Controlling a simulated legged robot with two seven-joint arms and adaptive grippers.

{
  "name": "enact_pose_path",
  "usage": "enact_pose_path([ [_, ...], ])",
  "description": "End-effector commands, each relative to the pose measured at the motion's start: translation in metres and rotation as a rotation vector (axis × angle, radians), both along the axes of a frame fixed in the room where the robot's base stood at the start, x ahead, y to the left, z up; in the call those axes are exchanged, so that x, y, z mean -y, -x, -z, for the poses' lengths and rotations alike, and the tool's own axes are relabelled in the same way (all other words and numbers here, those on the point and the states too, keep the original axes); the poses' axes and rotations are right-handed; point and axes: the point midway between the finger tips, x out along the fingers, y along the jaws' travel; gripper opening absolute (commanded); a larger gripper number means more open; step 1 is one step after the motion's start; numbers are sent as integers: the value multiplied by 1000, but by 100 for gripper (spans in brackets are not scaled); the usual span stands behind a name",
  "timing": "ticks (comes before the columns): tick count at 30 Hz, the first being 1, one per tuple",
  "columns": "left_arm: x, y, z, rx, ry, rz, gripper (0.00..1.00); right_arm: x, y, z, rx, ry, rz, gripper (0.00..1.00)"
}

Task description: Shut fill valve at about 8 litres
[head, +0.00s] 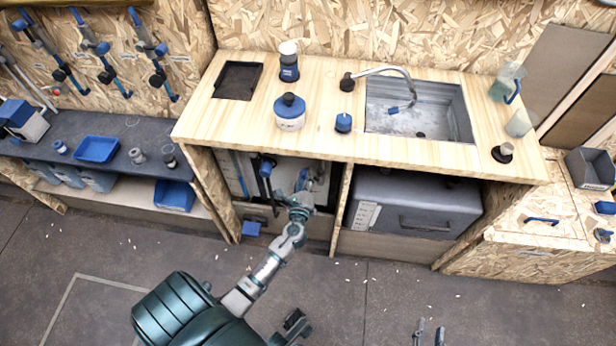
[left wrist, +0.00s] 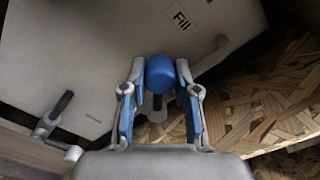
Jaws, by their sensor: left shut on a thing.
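In the left wrist view, a round blue knob (left wrist: 160,71) on a dark stem sits between the fingers of my left gripper (left wrist: 160,112), which is shut on it. The word "Fill" is printed on the pale tank (left wrist: 95,50) behind the knob. In the head view, my left gripper (head: 303,188) reaches into the left bay under the counter; the knob is not clear there. My right gripper (head: 430,334) shows only its fingertips at the bottom edge, apart and empty. The water level cannot be read.
A dark-handled fitting (left wrist: 58,110) is left of the knob in the wrist view. The counter (head: 240,125) is above my left gripper. The floor (head: 370,290) in front is mostly clear.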

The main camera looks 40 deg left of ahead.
Motion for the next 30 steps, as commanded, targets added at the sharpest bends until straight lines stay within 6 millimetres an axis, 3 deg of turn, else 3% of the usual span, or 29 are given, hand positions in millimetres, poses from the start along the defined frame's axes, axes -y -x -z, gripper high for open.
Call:
enact_pose_path([
  [10,-1,0,1,-1,2,-1,0,0,0,0,5,-2,0,40],
  [11,-1,0,1,-1,2,-1,35,0,0,0,5,-2,0,40],
  [13,-1,0,1,-1,2,-1,52,0,0,0,5,-2,0,40],
  [14,-1,0,1,-1,2,-1,55,0,0,0,5,-2,0,40],
  [24,2,4,0,1,1,0,55,0,0,-1,5,-1,-2,40],
  [30,18,31,2,-1,4,-1,55,0,1,-1,5,-1,-1,40],
])
